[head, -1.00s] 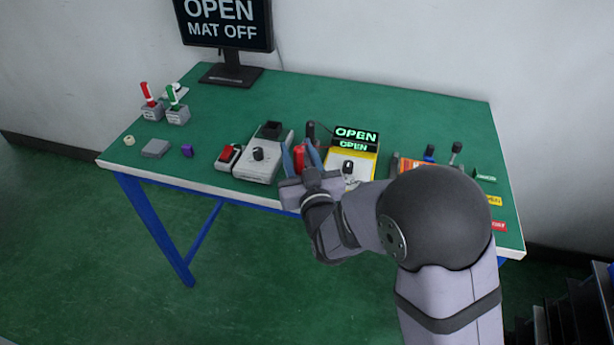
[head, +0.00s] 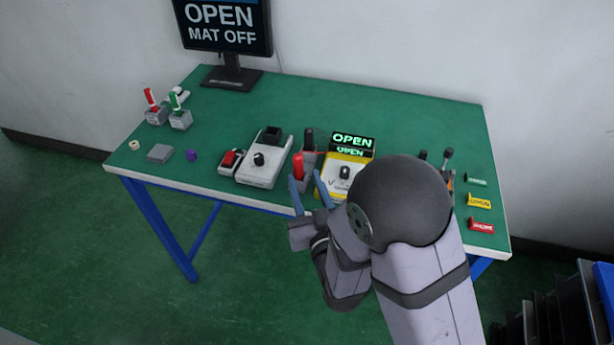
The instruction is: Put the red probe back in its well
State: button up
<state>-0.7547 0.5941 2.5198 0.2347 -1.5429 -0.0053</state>
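The red probe (head: 297,165) stands upright at the front of a small grey holder (head: 309,160), in the head view. The black probe (head: 308,140) stands upright behind it in the same holder. The red probe's lower end is too small and partly covered to tell how deep it sits in its well. My gripper (head: 306,181) is at the table's front edge, just in front of the red probe. Its two blue fingers are spread apart with nothing held between them. The yellow meter (head: 333,187) with a lit OPEN display (head: 352,142) stands right of the probes.
A grey box with a black knob (head: 259,159) and a red rocker switch (head: 231,158) stand left of the probes. Red (head: 150,97) and green (head: 175,100) levers stand far left. Coloured tags (head: 480,201) lie at the right edge. The table's back middle is clear.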

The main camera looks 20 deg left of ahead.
jog(key=shift+s+d+p, duration=0.2)
jog(key=shift+s+p, duration=0.25)
jog(key=shift+p, duration=0.15)
